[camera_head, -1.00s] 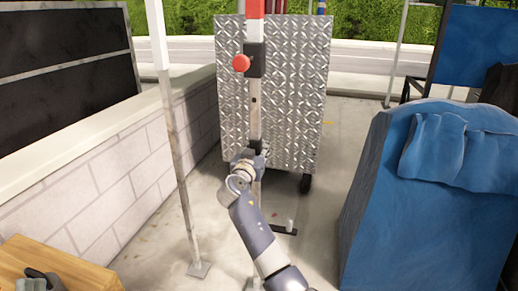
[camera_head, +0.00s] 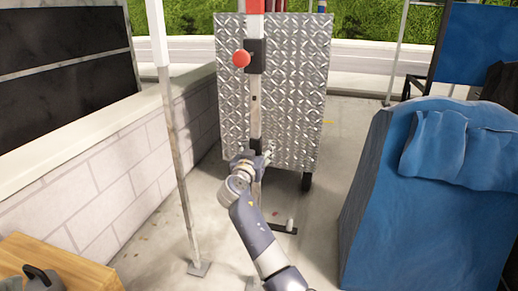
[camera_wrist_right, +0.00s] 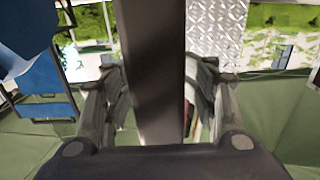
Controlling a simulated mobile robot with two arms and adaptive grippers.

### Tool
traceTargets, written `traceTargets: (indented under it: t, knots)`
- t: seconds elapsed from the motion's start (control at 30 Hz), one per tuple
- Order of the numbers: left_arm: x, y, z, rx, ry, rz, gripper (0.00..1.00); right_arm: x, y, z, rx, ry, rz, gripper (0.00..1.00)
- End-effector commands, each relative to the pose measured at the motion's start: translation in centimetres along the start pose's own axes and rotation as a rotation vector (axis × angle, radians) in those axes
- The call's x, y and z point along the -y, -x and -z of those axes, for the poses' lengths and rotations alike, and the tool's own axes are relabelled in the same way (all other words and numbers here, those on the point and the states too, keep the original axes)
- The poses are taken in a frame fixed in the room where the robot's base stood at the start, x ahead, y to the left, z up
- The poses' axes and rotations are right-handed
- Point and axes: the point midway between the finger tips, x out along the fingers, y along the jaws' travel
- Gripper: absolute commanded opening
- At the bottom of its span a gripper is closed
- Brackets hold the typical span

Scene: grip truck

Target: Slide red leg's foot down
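The red leg (camera_head: 256,100) is an upright pole with a red top, a black clamp and a red knob (camera_head: 241,58), in front of a metal diamond-plate panel. My right gripper (camera_head: 257,160) is at its lower part, below the knob. In the right wrist view, the leg (camera_wrist_right: 158,70) runs as a dark bar between the two fingers of my right gripper (camera_wrist_right: 158,95). The fingers lie close against both sides of it and appear shut on it. I do not make out my left gripper.
A second pole (camera_head: 177,150) stands to the left on a small foot plate. A white block wall (camera_head: 120,165) is on the left and a blue-covered object (camera_head: 420,220) on the right. A wooden box (camera_head: 75,272) with a dark object on it is at lower left.

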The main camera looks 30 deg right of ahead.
Motion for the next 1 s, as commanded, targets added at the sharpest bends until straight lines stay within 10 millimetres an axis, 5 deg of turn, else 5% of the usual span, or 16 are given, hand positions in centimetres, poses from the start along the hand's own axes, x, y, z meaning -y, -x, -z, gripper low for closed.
traceTargets:
  t: [0.33, 0.8, 1.0]
  knots:
    - [0.0, 0.0, -0.1, 0.002, 0.000, 0.001, 0.40, 0.0, 1.3, 0.1, -0.003, 0.000, 0.001, 0.48]
    - [0.0, 0.0, 0.0, 0.002, 0.000, 0.001, 0.40, 0.0, 10.1, 0.0, 0.001, -0.002, 0.002, 0.48]
    - [0.0, 0.0, 0.0, 0.002, 0.000, 0.000, 0.40, 0.0, 11.8, 0.0, 0.000, 0.000, 0.000, 0.48]
